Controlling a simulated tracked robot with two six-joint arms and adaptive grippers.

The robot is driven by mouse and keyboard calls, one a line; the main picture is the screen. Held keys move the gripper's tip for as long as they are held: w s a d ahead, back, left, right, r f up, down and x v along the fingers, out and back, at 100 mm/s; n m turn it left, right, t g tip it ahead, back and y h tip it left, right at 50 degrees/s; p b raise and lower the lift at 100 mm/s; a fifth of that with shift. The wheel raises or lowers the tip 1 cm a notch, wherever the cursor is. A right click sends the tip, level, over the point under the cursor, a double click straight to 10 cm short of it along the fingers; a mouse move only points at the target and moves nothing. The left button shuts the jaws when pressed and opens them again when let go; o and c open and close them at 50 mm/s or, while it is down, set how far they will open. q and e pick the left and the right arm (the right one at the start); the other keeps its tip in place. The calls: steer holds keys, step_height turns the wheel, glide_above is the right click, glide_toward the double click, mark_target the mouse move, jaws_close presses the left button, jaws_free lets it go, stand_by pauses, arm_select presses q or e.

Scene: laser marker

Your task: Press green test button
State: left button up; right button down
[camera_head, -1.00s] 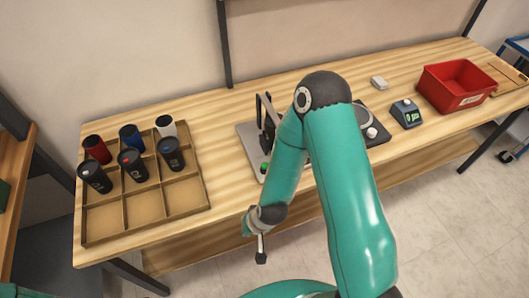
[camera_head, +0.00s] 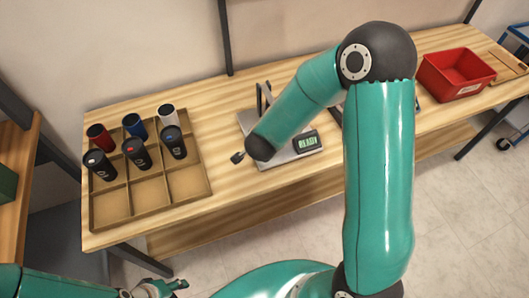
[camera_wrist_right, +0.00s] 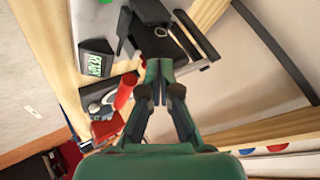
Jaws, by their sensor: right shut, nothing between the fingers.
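The laser marker (camera_head: 246,122) stands mid-table, partly hidden by my right arm. Its display (camera_head: 307,142) reads READY and shows in the right wrist view (camera_wrist_right: 93,63). A small green spot, perhaps the test button (camera_wrist_right: 105,2), is cut by the top edge of the right wrist view; my right forearm seems to hide that place in the head view. My right gripper (camera_head: 238,157) is above the table at the marker's left side. In the right wrist view its fingers (camera_wrist_right: 159,68) are shut and empty. My left gripper (camera_head: 170,288) is low at the bottom left, away from the marker, its opening unclear.
A divided wooden tray (camera_head: 188,190) with several tumblers (camera_head: 135,152) stands at the left, close to my right gripper. A red bin (camera_head: 455,75) stands at the right. My right arm covers much of the table's right half. The table's front left strip is clear.

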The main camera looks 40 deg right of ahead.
steer(key=shift+f, duration=0.1)
step_height(320, 180, down, 9)
steer(key=b, duration=0.8)
stand_by(1.3)
steer(key=shift+f+b, duration=0.25)
steer(key=shift+b, duration=0.05)
steer(key=shift+f+b, duration=0.5)
stand_by(0.6)
steer(key=shift+r, duration=0.15)
steer(key=shift+r+p, duration=0.8)
steer(key=shift+p, duration=0.05)
steer(key=shift+r, duration=0.1)
